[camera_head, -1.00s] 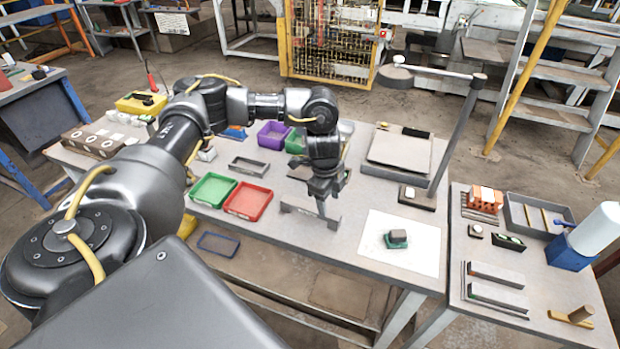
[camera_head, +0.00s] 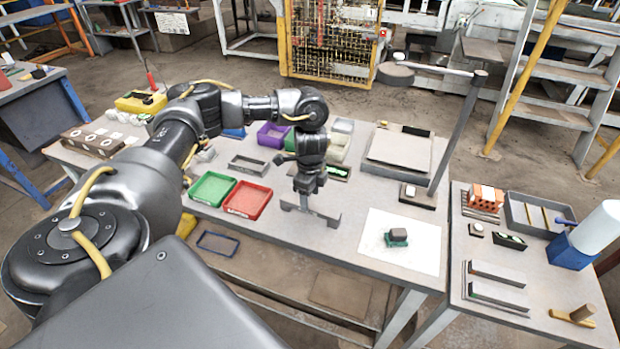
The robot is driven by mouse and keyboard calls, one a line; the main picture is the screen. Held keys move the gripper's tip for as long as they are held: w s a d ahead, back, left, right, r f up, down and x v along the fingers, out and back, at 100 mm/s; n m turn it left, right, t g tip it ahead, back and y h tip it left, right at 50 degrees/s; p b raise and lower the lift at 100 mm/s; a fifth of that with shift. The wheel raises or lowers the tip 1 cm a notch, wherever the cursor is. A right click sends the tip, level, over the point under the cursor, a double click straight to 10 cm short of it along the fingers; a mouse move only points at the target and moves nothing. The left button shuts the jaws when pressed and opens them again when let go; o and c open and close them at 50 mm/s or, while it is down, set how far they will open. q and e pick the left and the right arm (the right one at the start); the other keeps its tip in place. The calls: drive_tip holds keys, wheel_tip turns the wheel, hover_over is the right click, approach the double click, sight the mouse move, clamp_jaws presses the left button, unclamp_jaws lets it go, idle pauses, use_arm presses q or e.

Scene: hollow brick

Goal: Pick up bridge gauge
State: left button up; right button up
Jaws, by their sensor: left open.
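The bridge gauge (camera_head: 322,215) is a grey flat bar with short legs at its ends, standing on the main table right of the red tray. My left gripper (camera_head: 304,206) points down at the middle of the gauge, with its fingertips at the bar. It is open. The gripper covers part of the bar, and I cannot tell whether the fingers straddle or touch it. My right gripper is not in view.
A red tray (camera_head: 247,200) and a green tray (camera_head: 213,188) lie left of the gauge. A white sheet (camera_head: 420,256) with a small green-grey block (camera_head: 397,236) lies to the right. A grey surface plate (camera_head: 399,150) and a lamp post (camera_head: 458,130) stand behind. The table's front edge is close.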

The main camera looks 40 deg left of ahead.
sight(310, 205)
use_arm(q)
wheel_tip(310, 205, down, 5)
drive_tip(key=shift+a+f+p, duration=0.1)
drive_tip(key=shift+p, duration=0.55)
drive_tip(key=shift+c, duration=0.2)
drive_tip(key=shift+w, duration=0.1)
clamp_jaws()
